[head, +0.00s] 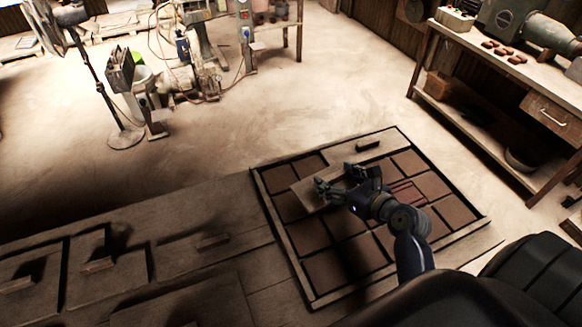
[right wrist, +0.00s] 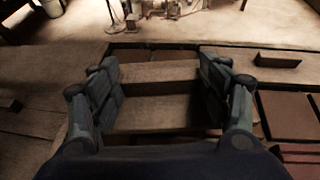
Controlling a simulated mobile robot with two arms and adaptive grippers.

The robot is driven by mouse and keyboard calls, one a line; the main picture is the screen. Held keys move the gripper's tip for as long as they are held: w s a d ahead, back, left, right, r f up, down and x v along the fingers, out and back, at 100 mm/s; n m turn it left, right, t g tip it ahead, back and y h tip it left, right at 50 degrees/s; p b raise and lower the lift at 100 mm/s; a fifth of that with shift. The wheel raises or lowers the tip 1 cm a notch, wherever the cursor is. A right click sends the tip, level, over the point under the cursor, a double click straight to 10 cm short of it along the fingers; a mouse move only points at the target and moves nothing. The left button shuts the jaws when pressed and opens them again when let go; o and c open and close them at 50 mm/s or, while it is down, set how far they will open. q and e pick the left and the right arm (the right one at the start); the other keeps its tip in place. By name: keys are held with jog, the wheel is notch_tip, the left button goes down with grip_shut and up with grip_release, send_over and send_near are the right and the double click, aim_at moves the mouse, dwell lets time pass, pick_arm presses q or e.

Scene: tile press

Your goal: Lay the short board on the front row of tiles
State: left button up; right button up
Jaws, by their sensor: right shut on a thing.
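My right gripper (head: 339,180) has its fingers spread wide and is shut on a short wooden board (head: 304,187). The board is over the left part of the tile frame; I cannot tell whether it touches the tiles. In the right wrist view, the short board (right wrist: 155,113) shows between the two fingers of the right gripper (right wrist: 160,88). Brown tiles (head: 331,270) lie in rows inside a wooden frame (head: 287,245). My right arm hides some of the tiles. My left gripper is not in view.
Another board with a dark handle (head: 369,145) lies at the frame's far right. More boards with handles (head: 97,265) lie on the left. A workbench (head: 470,105) stands at the right. A fan (head: 85,70) stands at the back left. Open floor (head: 270,110) lies beyond the frame.

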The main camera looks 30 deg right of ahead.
jog(key=shift+w+d+f+m+h+p, duration=0.2)
jog(key=shift+d+f+m+h, duration=0.15)
jog(key=shift+d+m+h, duration=0.2)
jog(key=shift+w+d+f+m+h+p, duration=0.1)
jog(key=shift+d+f+m+h+p, duration=0.1)
jog(key=shift+d+f+m+h, duration=0.35)
jog(key=shift+n, duration=0.3)
jog(key=w+a+f, duration=0.1)
jog(key=w+a, duration=0.1)
jog(key=w, duration=0.2)
jog(key=w+a+f+p, duration=0.1)
jog(key=w+a+f, duration=0.1)
jog(key=w, duration=0.2)
jog(key=w+a+f+p, duration=0.1)
jog(key=w+a, duration=0.1)
jog(key=w, duration=0.3)
jog(key=shift+w+f, duration=0.1)
jog(key=shift+f, duration=0.15)
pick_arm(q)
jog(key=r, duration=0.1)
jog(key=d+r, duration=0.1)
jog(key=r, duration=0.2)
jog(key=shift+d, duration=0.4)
pick_arm(e)
jog(key=shift+f, duration=0.1)
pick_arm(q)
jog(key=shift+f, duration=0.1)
